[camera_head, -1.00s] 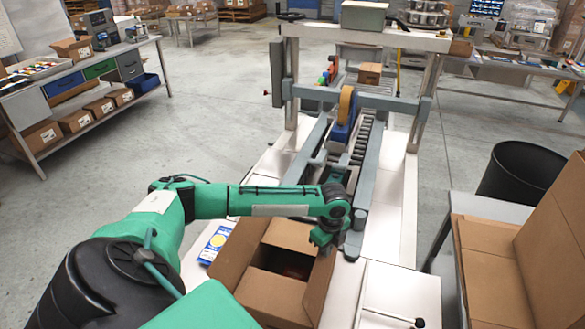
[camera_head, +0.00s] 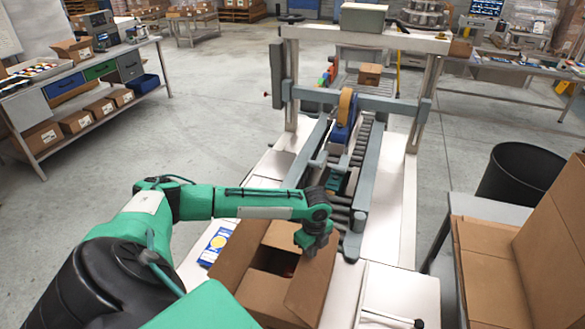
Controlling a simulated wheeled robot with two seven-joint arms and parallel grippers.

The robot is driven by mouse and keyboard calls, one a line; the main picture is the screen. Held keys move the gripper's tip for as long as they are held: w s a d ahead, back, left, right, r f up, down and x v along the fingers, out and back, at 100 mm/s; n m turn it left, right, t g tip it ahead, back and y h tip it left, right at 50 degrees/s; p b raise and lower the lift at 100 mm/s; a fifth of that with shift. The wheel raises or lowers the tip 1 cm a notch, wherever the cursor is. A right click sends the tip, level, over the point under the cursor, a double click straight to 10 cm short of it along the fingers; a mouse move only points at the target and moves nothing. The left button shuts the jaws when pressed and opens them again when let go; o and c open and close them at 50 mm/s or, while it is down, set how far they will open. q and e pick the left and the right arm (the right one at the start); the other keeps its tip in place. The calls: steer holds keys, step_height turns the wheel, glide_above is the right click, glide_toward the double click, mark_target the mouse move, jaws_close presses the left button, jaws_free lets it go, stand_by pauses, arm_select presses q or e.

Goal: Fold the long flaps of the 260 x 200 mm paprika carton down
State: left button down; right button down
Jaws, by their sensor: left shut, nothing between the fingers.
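The open brown paprika carton (camera_head: 268,292) stands on the white table at the bottom middle, in front of the roller conveyor. Its far and near short flaps lie inward, with a dark gap between them where a little of the contents shows. Its left long flap (camera_head: 234,254) stands up and leans outward. My right gripper is out of view.
A carton sealer with a tape head (camera_head: 346,112) and roller conveyor (camera_head: 366,150) stands beyond the carton. A dark-ended tool (camera_head: 393,318) lies right. Another large open carton (camera_head: 490,262) and a black bin (camera_head: 520,180) stand at right.

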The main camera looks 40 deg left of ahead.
mark_target(302, 254)
arm_select(q)
steer(key=a+f, duration=0.1)
steer(key=s+a+f, duration=0.1)
steer(key=shift+s+a+f, duration=0.2)
steer(key=shift+a+f, duration=0.15)
steer(key=shift+f, duration=0.15)
steer(key=shift+s+a+f+b, duration=0.2)
steer(key=shift+a+f, duration=0.15)
steer(key=shift+f, duration=0.35)
steer(key=shift+s+a+f+b, duration=0.2)
steer(key=shift+a+f, duration=0.1)
steer(key=shift+f, duration=0.5)
step_height(302, 254, up, 8)
steer(key=p, duration=0.7)
steer(key=shift+p, duration=0.35)
